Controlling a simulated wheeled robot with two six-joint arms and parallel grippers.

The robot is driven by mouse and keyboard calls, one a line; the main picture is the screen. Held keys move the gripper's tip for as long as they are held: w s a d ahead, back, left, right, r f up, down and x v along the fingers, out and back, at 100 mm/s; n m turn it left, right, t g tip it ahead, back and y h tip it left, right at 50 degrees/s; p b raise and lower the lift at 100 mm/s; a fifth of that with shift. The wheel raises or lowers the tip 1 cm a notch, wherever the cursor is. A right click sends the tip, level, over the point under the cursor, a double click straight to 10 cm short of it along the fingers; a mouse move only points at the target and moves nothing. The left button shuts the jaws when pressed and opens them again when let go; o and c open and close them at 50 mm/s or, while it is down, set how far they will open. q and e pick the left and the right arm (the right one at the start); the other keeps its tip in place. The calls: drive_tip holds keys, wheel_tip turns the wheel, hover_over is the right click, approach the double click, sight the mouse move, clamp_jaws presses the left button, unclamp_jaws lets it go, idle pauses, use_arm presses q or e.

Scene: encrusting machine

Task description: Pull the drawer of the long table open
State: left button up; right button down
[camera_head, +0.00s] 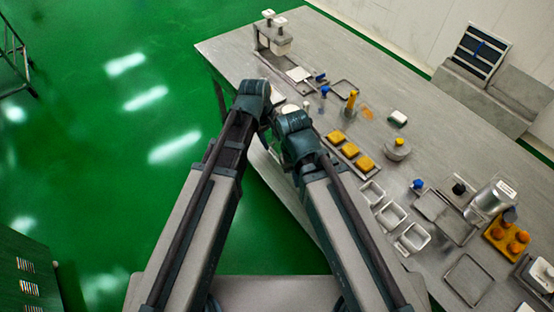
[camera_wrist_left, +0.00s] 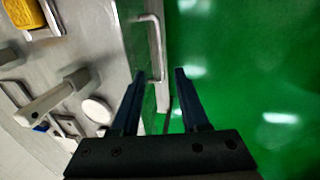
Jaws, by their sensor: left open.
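The long grey table (camera_head: 228,52) runs diagonally across the head view, and its near side is partly hidden by my arms. In the left wrist view the table's side shows a drawer front (camera_wrist_left: 135,38) with a metal bar handle (camera_wrist_left: 158,45). My left gripper (camera_wrist_left: 160,75) is open, with its fingertips near the lower end of the handle. The handle lies in line with the gap between the fingers; I cannot tell whether they touch it. The drawer looks flush with the table side. My right gripper is not visible; only its arm shows in the head view.
The tabletop holds yellow blocks on a tray (camera_head: 350,150), small empty trays (camera_head: 391,215), a metal canister (camera_head: 490,200) and a stand (camera_head: 275,42) at the far end. Green floor left of the table is open. A dark green cabinet (camera_head: 25,270) stands at lower left.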

use_arm(q)
drive_tip(key=f+b, duration=0.3)
drive_tip(key=f, duration=0.1)
drive_tip(key=w+d+f+b, duration=0.1)
drive_tip(key=f+b, duration=0.6)
drive_tip(key=b, duration=0.1)
drive_tip(key=shift+w+d+f, duration=0.2)
drive_tip(key=shift+d+f, duration=0.2)
clamp_jaws()
idle(0.8)
